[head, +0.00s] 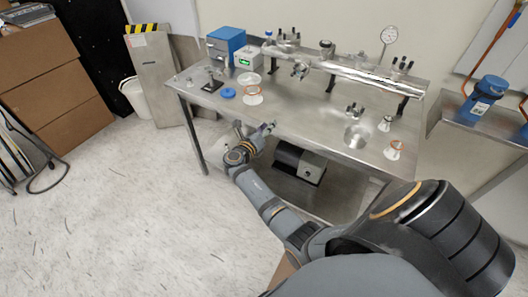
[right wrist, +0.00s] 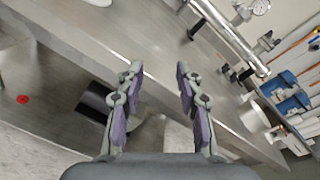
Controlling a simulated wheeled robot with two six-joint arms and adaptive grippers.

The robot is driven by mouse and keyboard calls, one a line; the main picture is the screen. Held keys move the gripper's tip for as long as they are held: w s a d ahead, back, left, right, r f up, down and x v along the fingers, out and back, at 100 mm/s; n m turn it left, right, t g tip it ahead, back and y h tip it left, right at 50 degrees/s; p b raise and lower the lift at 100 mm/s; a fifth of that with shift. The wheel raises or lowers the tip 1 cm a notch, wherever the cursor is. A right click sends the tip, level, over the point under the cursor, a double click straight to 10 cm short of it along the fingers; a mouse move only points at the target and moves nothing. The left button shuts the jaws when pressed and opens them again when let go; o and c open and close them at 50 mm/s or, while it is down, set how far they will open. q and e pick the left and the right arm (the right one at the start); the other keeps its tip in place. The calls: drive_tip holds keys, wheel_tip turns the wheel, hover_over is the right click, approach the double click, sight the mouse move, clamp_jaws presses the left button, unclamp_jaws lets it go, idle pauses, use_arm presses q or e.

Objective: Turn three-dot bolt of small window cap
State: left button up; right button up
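A steel vacuum tube (head: 350,72) with several ports and small fittings runs along the back of the steel table (head: 300,115). A short port (head: 300,69) sticks out of its front side. I cannot tell which fitting is the small window cap, and no three-dot mark is readable. My right gripper (head: 269,128) is just off the table's front edge, apart from the tube. In the right wrist view, its two purple-padded fingers (right wrist: 159,75) are spread with nothing between them; the tube (right wrist: 228,35) shows beyond, at upper right. My left gripper is out of view.
A blue box (head: 226,45), a white device with green display (head: 247,60), a blue disc (head: 228,92) and white cones with orange rims (head: 253,94) stand on the table. A gauge (head: 389,35) rises behind. A dark cylinder (head: 299,163) lies below. The table's front middle is clear.

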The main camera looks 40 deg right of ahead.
wheel_tip(320, 180, down, 11)
drive_tip(key=s+a+m+y, duration=0.1)
drive_tip(key=s+m+y, duration=0.1)
drive_tip(key=shift+a+f+y, duration=0.15)
drive_tip(key=shift+y, duration=0.25)
